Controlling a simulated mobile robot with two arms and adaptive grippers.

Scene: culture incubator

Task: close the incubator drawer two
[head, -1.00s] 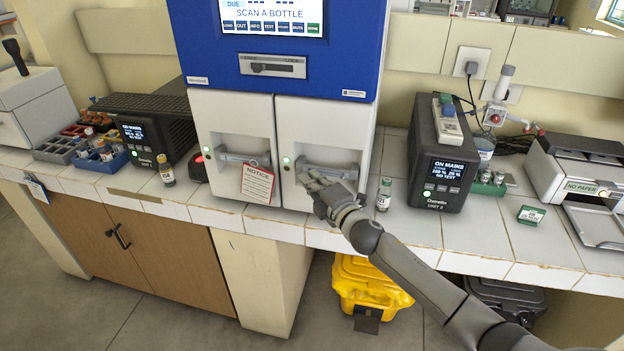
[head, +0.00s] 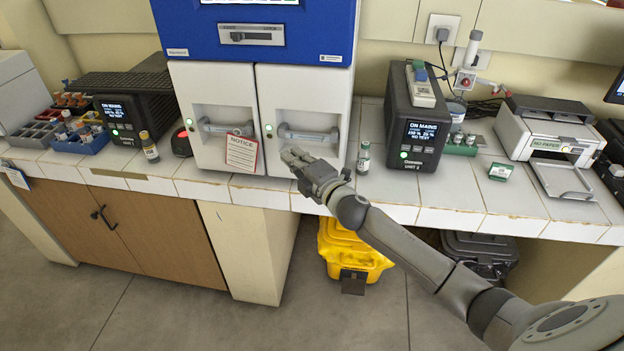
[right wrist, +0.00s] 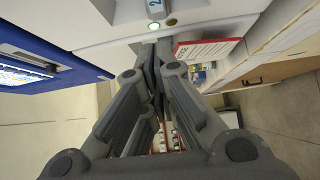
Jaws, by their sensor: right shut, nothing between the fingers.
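The blue and white incubator (head: 258,62) stands on the tiled bench with two white drawer fronts side by side. The right drawer front (head: 303,95) has a grey bar handle (head: 308,134) and a green light. The left drawer front (head: 214,92) has a notice card hanging at its handle. Both fronts look flush, with no visible gap.
A red-bordered notice card (head: 241,153) hangs left of my right gripper. A small vial (head: 363,158) stands close to its right, and a black power unit (head: 417,120) beyond that. Another vial (head: 149,147) stands on the left. Below the bench is a yellow bin (head: 350,250).

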